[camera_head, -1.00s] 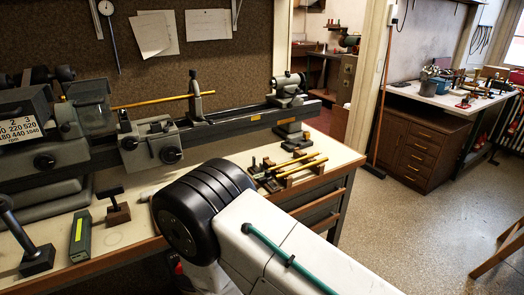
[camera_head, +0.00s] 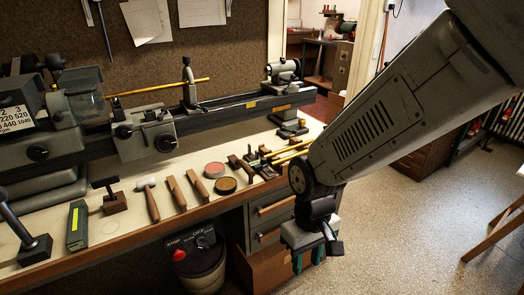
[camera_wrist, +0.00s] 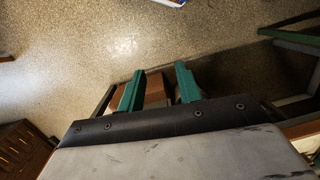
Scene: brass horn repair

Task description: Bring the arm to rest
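My gripper (camera_head: 308,260) hangs at the lower end of my arm, beside the right end of the workbench (camera_head: 122,246) and over the floor side. In the wrist view my gripper (camera_wrist: 159,72) shows two green fingers spread apart with nothing held between them. Part of a brown box shows beyond the fingers, lower down. My arm comes in from the upper right of the head view and slopes down to the gripper.
A lathe (camera_head: 150,133) stands along the bench. A bin (camera_head: 202,270) stands below the bench edge. The speckled floor (camera_head: 400,240) at right is mostly clear.

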